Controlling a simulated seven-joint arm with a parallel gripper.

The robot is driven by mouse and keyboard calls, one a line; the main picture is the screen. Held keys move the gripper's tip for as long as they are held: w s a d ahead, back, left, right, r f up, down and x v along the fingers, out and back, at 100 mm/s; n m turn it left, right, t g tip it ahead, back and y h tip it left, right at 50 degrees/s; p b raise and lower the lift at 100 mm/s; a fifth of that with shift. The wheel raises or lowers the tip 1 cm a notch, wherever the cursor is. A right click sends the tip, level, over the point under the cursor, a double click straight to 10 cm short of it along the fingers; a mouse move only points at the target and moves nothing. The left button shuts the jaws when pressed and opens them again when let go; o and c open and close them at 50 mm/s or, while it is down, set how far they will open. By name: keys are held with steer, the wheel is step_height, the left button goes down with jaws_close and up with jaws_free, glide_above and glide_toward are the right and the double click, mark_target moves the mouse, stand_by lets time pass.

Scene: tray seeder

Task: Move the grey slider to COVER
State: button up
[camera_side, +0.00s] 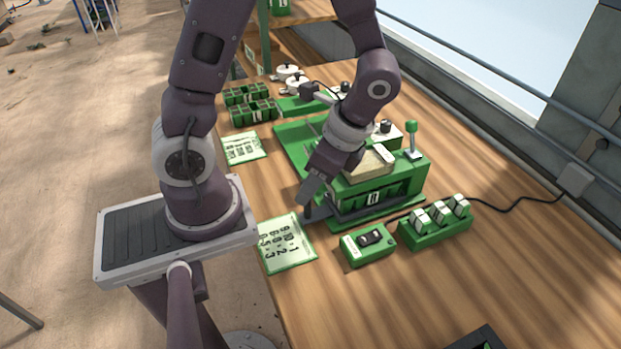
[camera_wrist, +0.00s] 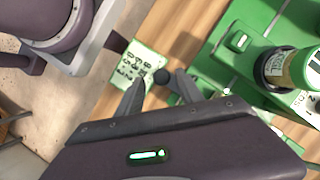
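The green tray seeder (camera_side: 385,195) stands on the wooden bench in the side view, with a dark grey bar (camera_side: 320,213) along its lower front edge. I take the bar to be the grey slider, but cannot be sure. My gripper (camera_side: 306,194) is pointed down at the bar's left end. In the wrist view my gripper (camera_wrist: 160,84) is open, its two grey fingers apart. A small dark round knob (camera_wrist: 162,76) shows between the fingertips; I cannot tell whether they touch it. No COVER mark is readable.
A printed card (camera_side: 287,243) lies left of the seeder, and another card (camera_side: 243,148) lies farther back. A green box with a dark switch (camera_side: 369,238) and a green holder with white-topped pieces (camera_side: 436,228) stand in front. Green trays (camera_side: 252,112) sit behind. The bench's right front is mostly clear.

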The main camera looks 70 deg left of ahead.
steer(key=v, duration=0.7)
steer(key=s+d+r+n+t+h, duration=0.1)
steer(key=s+r+n+t+h, duration=0.2)
steer(key=s+r+n+t, duration=0.3)
step_height(320, 180, up, 5)
steer(key=n+t, duration=0.2)
steer(key=n, duration=0.1)
steer(key=shift+s+d+t, duration=0.15)
steer(key=shift+d+t, duration=0.2)
steer(key=shift+t, duration=0.05)
